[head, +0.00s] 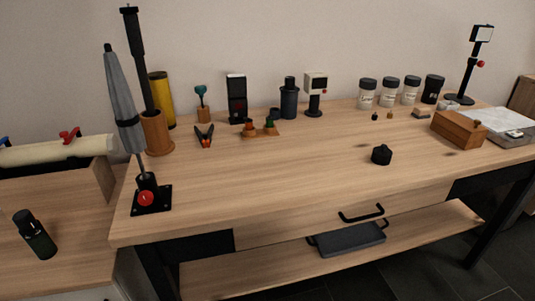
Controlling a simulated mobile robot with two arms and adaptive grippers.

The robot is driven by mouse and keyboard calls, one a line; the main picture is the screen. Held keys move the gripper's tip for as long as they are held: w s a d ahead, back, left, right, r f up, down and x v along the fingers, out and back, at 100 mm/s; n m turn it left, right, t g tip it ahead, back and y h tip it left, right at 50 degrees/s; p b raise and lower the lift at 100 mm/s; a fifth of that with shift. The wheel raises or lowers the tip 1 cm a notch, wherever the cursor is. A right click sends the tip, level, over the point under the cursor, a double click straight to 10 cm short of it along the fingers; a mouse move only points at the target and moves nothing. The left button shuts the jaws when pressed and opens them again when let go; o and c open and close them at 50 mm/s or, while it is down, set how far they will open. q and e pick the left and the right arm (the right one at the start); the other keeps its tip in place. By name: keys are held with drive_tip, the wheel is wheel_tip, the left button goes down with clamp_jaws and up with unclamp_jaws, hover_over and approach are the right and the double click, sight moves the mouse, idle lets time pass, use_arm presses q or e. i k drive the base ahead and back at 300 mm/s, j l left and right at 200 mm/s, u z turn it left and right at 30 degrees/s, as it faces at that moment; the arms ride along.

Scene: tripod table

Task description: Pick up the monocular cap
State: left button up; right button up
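A small black round piece with a narrower top (381,155) sits alone on the wooden table, right of the middle; it looks like the monocular cap, though I cannot tell for sure. A dark upright cylinder (289,100), perhaps the monocular, stands at the back of the table. A smaller dark piece (275,114) is beside its left side; I cannot tell whether it is also a cap. Neither of my grippers shows in the head view.
The table (270,190) is clear around the black piece. A folded grey umbrella (122,95) on a black stand rises at the left front. Jars (367,93) line the back. A wooden box (458,130) stands to the right. A drawer handle (361,214) sticks out in front.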

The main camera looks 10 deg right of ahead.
sight(381, 155)
drive_tip(key=z, duration=1.2)
